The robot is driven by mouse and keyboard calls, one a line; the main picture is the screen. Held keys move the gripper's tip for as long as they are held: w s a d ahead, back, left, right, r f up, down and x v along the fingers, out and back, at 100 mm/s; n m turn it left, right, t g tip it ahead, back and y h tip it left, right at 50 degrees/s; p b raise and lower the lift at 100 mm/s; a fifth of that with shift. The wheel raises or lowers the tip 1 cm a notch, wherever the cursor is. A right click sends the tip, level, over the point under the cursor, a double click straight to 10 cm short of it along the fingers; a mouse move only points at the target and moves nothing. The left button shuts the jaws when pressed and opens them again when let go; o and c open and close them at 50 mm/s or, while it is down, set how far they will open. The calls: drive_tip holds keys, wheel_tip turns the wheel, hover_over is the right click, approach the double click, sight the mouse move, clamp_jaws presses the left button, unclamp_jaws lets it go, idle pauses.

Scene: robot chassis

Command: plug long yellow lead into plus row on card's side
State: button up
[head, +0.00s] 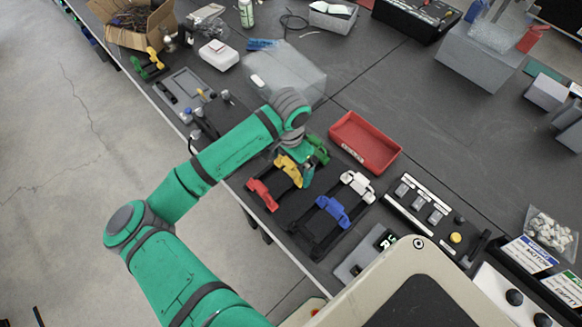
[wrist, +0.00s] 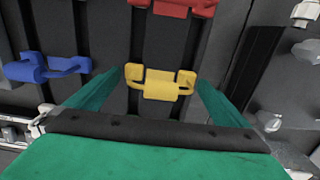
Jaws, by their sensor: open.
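A yellow lead (head: 288,168) sits in a black rack (head: 327,238), between a red lead (head: 263,195) and a green lead (head: 317,150). In the wrist view the yellow lead (wrist: 160,88) lies between the tips of my gripper (wrist: 160,80), which is open with one green finger on each side. I cannot tell whether a finger touches it. In the head view my gripper (head: 306,176) hangs over the rack, close to the yellow lead and partly hidden by my wrist. I cannot make out the card or a plus row clearly.
Blue (head: 332,210) and white (head: 357,186) leads stand in the rack's right part. A red tray (head: 364,143) lies behind it. A panel with switches (head: 422,205) is to the right. Another yellow lead (head: 153,59) lies far left near a cardboard box (head: 133,25).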

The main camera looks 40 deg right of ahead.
drive_tip(key=shift+a+f, duration=0.15)
drive_tip(key=shift+f, duration=0.6)
drive_tip(key=shift+c, duration=0.6)
drive_tip(key=c, duration=0.6)
drive_tip(key=shift+r, duration=0.1)
drive_tip(key=shift+c, duration=0.2)
